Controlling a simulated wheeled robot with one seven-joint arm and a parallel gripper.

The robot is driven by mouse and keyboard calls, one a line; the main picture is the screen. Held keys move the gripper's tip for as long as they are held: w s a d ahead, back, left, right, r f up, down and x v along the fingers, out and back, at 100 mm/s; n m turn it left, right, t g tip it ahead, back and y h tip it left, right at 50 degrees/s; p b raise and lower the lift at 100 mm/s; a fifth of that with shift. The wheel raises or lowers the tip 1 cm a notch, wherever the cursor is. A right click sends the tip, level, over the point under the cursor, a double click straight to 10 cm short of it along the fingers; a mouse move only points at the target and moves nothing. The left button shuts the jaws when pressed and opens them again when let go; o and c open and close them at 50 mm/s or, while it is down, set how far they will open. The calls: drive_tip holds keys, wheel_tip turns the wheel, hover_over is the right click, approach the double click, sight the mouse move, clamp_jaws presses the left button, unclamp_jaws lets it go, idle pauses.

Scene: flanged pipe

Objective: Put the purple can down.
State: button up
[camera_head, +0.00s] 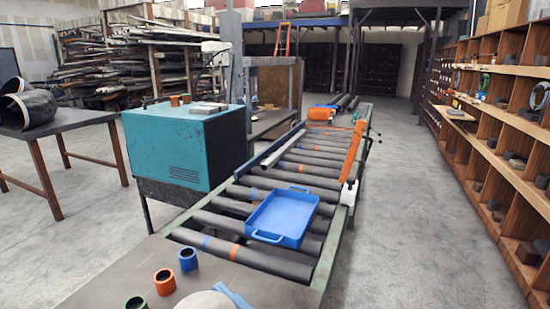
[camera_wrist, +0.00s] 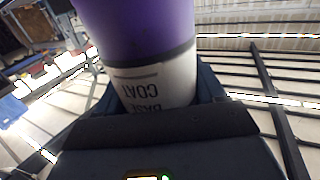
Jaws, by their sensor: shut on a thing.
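The purple can (camera_wrist: 140,30) fills the upper middle of the wrist view. It is purple with a white band that reads "BASE COAT" upside down. My gripper (camera_wrist: 160,105) is shut on the can, with a dark finger on either side of its white part. The ends of the can are not fully in view.
A roller conveyor (camera_head: 322,262) runs ahead, with a blue tray (camera_head: 283,215) on its rollers. A grey table (camera_head: 100,285) in front holds several small coloured rings (camera_head: 188,258). A teal cabinet (camera_head: 180,145) stands left, wooden shelves (camera_head: 500,125) right. The right floor is clear.

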drive_tip(key=w+d+f+m+t+h, duration=0.1)
drive_tip(key=w+d+f+m+h, duration=0.2)
drive_tip(key=d+f, duration=0.6)
drive_tip(key=w+d+f+m+t+h, duration=0.2)
drive_tip(key=d+f+h, duration=0.3)
drive_tip(key=d+f, duration=0.5)
drive_tip(key=w+d+f+m+t+h, duration=0.2)
drive_tip(key=d+f, duration=0.8)
drive_tip(key=f, duration=0.8)
drive_tip(key=w+m+h, duration=0.1)
drive_tip(key=w+h, duration=0.1)
drive_tip(key=w, duration=0.1)
drive_tip(key=shift+m+h, duration=0.3)
drive_tip(key=shift+m, duration=0.1)
drive_tip(key=shift+a, duration=0.1)
wheel_tip(320, 180, down, 10)
drive_tip(key=b, duration=1)
drive_tip(key=shift+w, duration=0.1)
